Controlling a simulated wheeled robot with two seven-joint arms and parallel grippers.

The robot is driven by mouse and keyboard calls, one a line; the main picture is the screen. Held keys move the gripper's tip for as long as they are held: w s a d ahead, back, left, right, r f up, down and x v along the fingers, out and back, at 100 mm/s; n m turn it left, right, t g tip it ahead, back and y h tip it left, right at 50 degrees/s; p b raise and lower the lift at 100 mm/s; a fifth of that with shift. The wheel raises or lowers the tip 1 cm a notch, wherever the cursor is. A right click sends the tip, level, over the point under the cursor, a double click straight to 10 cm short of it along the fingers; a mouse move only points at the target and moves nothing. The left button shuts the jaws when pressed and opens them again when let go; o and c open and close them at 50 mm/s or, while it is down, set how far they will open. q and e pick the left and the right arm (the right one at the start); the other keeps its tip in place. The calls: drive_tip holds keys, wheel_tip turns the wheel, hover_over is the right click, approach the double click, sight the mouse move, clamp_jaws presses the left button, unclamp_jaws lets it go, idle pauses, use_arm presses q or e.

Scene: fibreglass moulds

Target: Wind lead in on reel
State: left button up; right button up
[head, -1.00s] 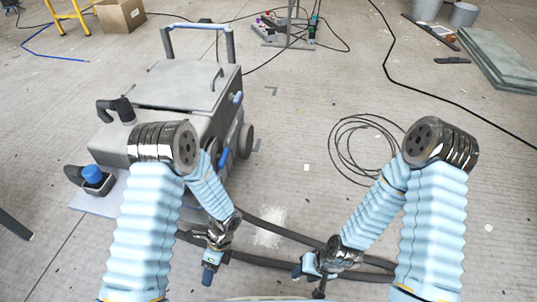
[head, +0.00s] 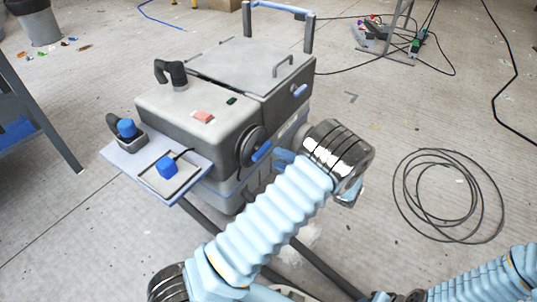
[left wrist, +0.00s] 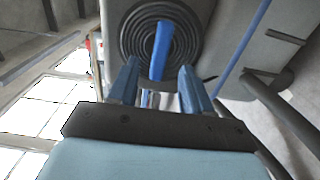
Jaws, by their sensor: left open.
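The reel (head: 247,147) is a dark disc with a blue crank handle (head: 262,151) on the side of the grey wheeled machine (head: 195,112). In the left wrist view the reel (left wrist: 133,38) shows dark concentric rings, with the blue handle (left wrist: 162,48) across its middle. My left gripper (left wrist: 158,68) is open and faces the reel; the handle appears between and beyond its fingertips, and contact cannot be told. In the head view my wrist partly hides that gripper. A thin black cable lies coiled (head: 398,195) on the floor at right.
A pale shelf on the machine's left bears a blue-topped box (head: 168,165) and a blue plug-like part (head: 127,128). A dark hose runs along the floor below. A blue-grey table (head: 30,135) stands at left. Floor between machine and coil is clear.

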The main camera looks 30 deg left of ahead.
sight(265, 152)
use_arm(q)
drive_tip(key=a, duration=0.5)
drive_tip(key=shift+w+a+b, duration=0.2)
drive_tip(key=shift+a+b, duration=0.15)
drive_tip(key=shift+a, duration=0.05)
clamp_jaws()
